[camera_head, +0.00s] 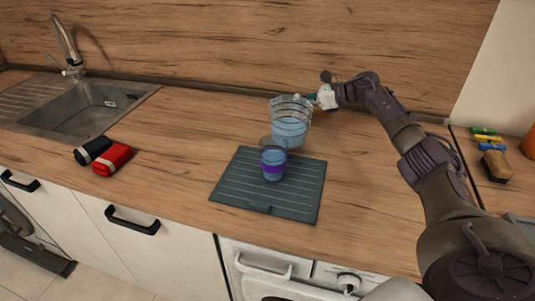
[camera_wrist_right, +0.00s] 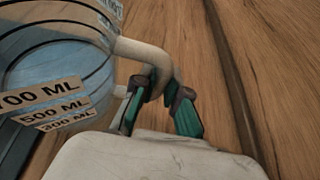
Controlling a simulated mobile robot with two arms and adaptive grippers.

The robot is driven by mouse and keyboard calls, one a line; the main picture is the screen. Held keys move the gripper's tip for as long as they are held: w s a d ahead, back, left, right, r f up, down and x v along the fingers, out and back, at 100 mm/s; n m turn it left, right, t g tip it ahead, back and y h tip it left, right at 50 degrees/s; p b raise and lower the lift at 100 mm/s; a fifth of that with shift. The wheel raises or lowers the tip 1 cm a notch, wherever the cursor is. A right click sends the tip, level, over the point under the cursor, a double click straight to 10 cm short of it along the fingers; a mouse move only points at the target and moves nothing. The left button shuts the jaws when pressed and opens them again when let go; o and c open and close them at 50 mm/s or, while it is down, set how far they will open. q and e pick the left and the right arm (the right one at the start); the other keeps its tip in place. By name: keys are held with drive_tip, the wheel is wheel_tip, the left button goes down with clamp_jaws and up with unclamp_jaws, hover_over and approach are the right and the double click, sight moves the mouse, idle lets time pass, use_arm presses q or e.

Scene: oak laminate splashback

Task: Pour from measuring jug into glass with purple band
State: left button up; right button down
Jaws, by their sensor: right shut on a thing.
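The clear measuring jug (camera_head: 290,124) holds blue liquid and is at the back edge of the dark mat in the head view. It looks close to upright, and I cannot tell whether it touches the counter. In the right wrist view the jug (camera_wrist_right: 55,75) shows volume labels. My right gripper (camera_head: 322,97) is shut on the jug's pale handle (camera_wrist_right: 150,55); its teal fingers (camera_wrist_right: 160,108) are around it. The glass with the purple band (camera_head: 273,167) stands on the mat just in front of the jug and looks bluish inside. My left gripper is not in view.
The dark ribbed mat (camera_head: 240,190) lies on the wooden counter. A red bundle (camera_head: 112,159) and a black bundle (camera_head: 93,150) lie at the left by the sink (camera_head: 85,108). A brush-like block (camera_head: 495,166) and coloured items (camera_head: 485,137) are at the right. The wooden splashback (camera_head: 250,45) stands behind.

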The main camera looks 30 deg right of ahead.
drive_tip(key=shift+w+a+r, duration=0.1)
drive_tip(key=shift+w+a, duration=0.1)
drive_tip(key=shift+a, duration=0.4)
drive_tip(key=shift+w, duration=0.1)
drive_tip(key=shift+s+a+r+n+p, duration=0.1)
drive_tip(key=shift+s+r+n+p, duration=0.15)
drive_tip(key=shift+r+p, duration=0.3)
drive_tip(key=shift+s+a+r+n+p, duration=0.1)
drive_tip(key=shift+r+n+p, duration=0.25)
drive_tip(key=shift+p, duration=0.3)
drive_tip(key=shift+s+a+r+p, duration=0.15)
drive_tip(key=shift+a+r+p, duration=0.1)
drive_tip(key=shift+r+p, duration=0.4)
wheel_tip(320, 180, up, 11)
drive_tip(key=n+t+h+p, duration=0.2)
drive_tip(key=n+t+p, duration=0.15)
drive_tip(key=p, duration=0.25)
hover_over(297, 94)
drive_tip(key=s+a, duration=0.3)
drive_tip(key=a, duration=0.2)
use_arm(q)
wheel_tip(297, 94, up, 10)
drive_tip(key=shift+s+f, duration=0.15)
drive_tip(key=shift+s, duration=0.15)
use_arm(e)
drive_tip(key=shift+s+a+f+n+g, duration=0.1)
drive_tip(key=shift+s+a+n+g, duration=0.05)
drive_tip(key=shift+n+g, duration=0.25)
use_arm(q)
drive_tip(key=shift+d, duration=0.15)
